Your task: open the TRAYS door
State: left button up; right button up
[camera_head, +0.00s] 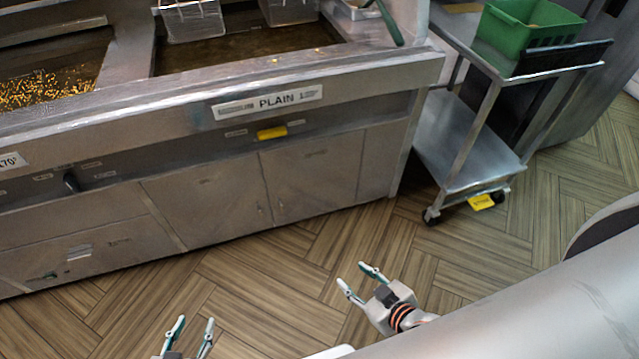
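No door with a readable TRAYS label shows in the head view. The steel fryer cabinet (120,215) has plain lower doors: a left door (205,195) and a right door (310,178), both closed. Small marks on them are too small to read. My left gripper (195,321) is at the bottom edge, fingers apart and empty, over the floor in front of the cabinet. My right gripper (351,273) is further right, also open and empty, below and apart from the cabinet doors.
A PLAIN sign (267,102) and a yellow tag (271,133) sit on the fryer front. A steel cart (450,150) on wheels stands to the right, with a green crate (525,28) on top. The wood-pattern floor (250,275) before the cabinet is clear.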

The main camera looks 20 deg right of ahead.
aim_at(306, 180)
jog(key=i+j+z, duration=0.2)
jog(key=j, duration=0.45)
jog(key=i+j+z, duration=0.1)
jog(key=j+z, duration=0.15)
jog(key=j, duration=0.45)
jog(key=j+z, duration=0.2)
jog(key=j, duration=0.5)
